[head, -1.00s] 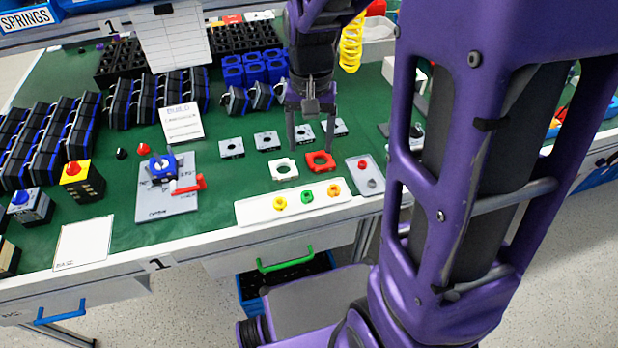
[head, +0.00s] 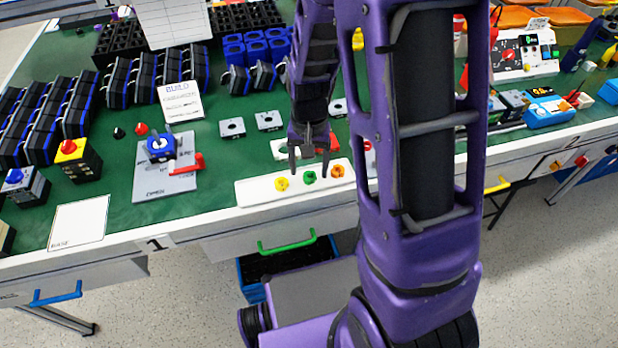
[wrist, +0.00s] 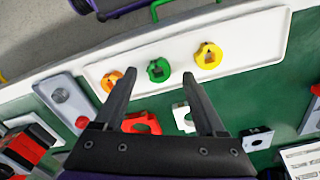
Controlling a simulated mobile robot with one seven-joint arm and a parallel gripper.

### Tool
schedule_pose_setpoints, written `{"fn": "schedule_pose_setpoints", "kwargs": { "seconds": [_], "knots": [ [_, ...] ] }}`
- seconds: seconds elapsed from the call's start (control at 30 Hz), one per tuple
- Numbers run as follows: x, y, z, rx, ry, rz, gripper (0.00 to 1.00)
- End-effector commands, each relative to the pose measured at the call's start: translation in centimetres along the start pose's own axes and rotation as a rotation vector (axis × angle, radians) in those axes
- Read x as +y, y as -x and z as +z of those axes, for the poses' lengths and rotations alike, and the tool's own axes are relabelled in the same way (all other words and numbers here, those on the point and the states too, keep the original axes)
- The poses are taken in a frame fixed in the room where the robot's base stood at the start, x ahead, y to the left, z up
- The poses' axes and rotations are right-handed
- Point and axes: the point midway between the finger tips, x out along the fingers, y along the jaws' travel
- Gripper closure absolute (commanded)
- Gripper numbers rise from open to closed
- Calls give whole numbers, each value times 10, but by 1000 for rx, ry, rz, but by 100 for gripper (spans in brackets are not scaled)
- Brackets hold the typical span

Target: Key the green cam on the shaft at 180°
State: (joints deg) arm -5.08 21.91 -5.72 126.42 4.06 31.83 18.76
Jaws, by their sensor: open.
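The green cam (head: 309,178) lies between the yellow cam (head: 282,184) and the orange cam (head: 338,171) on a white tray (head: 252,192). In the wrist view the green cam (wrist: 159,70) shows a central hole and sits between and beyond my fingertips. My gripper (head: 309,170) is open and empty, over the tray near the green cam; it also shows in the wrist view (wrist: 160,82). A blue block with a round white top (head: 160,146) stands on a grey plate (head: 150,184) with a red handle; I cannot make out which shaft the cam fits.
Grey square plates (head: 232,127) lie farther back. Blue-black modules (head: 183,94) stand at the back left.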

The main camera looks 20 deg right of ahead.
Motion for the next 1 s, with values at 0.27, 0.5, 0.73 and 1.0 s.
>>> {"fn": "schedule_pose_setpoints", "kwargs": {
  "seconds": [0.27,0.5,0.73,1.0],
  "knots": [
    [0,-13,0,0,-1,0,27],
    [1,-12,0,0,-1,0,54],
    [1,-12,0,0,-1,0,96],
    [1,-12,0,0,-1,0,100]
  ]
}}
